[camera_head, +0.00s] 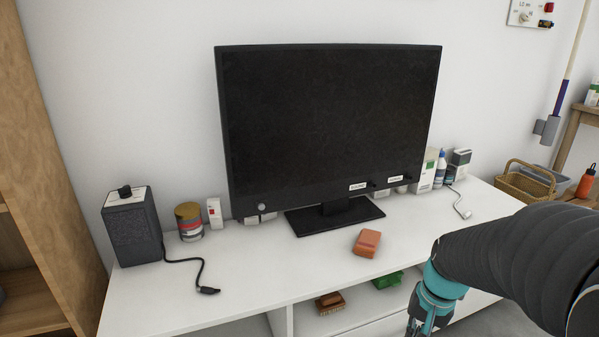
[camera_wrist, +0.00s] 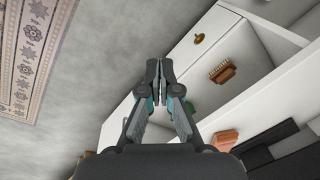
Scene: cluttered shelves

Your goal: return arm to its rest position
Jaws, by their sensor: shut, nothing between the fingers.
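My gripper (camera_wrist: 158,72) is in the middle of the wrist view, its two dark fingers together with nothing between them. It hangs in front of the white cabinet (camera_wrist: 178,62), over the grey floor. In the head view my arm (camera_head: 515,255) comes in from the right and bends down at a teal joint. The gripper end there is mostly cut off by the bottom edge.
A white cabinet (camera_head: 250,280) carries a monitor (camera_head: 330,120), a black speaker (camera_head: 133,228) and an orange block (camera_head: 367,242). A brush (camera_head: 330,303) and a green object (camera_head: 387,280) lie on its open shelf. A patterned rug (camera_wrist: 35,50) lies on the floor.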

